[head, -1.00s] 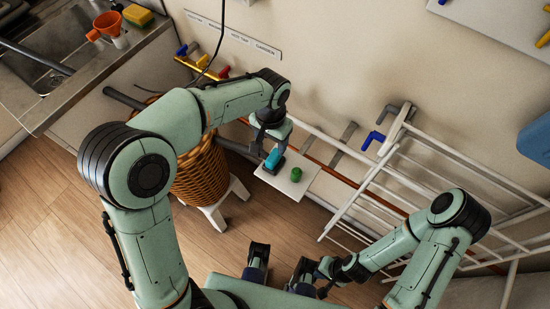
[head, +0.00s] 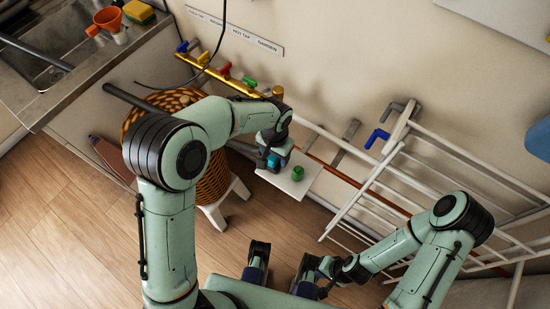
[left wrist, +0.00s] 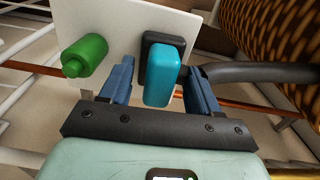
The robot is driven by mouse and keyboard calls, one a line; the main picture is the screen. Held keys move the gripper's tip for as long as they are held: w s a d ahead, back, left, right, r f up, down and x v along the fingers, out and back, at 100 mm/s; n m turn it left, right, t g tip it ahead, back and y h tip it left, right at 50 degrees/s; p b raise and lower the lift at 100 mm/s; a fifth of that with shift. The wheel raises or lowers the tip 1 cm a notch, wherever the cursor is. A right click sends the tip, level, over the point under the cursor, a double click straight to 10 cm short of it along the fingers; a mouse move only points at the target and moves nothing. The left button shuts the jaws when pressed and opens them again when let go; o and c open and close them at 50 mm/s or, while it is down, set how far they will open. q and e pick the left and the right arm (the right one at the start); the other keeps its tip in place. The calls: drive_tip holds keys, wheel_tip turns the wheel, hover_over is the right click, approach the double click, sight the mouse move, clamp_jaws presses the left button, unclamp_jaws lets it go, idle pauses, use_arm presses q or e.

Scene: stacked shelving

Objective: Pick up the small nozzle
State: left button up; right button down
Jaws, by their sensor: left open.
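A teal block-shaped piece with a dark backing (left wrist: 163,75) and a green cylinder with a narrower end (left wrist: 85,55) are on a small white shelf (left wrist: 185,20). I cannot tell for sure which one is the small nozzle. In the head view the green cylinder (head: 297,172) stands to the right of the teal piece (head: 273,161), which is partly hidden by my left gripper (head: 271,152). In the left wrist view the open fingers of my left gripper (left wrist: 162,70) are on either side of the teal piece, with visible gaps. My right arm's wrist (head: 345,270) is low right; its jaw state is unclear.
A wicker basket (head: 212,185) on a white stool (head: 212,214) is left of the shelf. A white rack (head: 375,180) is at the right. A brass pipe with coloured taps (head: 215,72) runs along the wall. A sink (head: 35,75) is upper left.

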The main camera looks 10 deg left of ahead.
use_arm(q)
drive_tip(key=c, duration=1.1)
drive_tip(key=shift+r, duration=0.15)
wheel_tip(320, 180, up, 20)
drive_tip(key=p, duration=0.3)
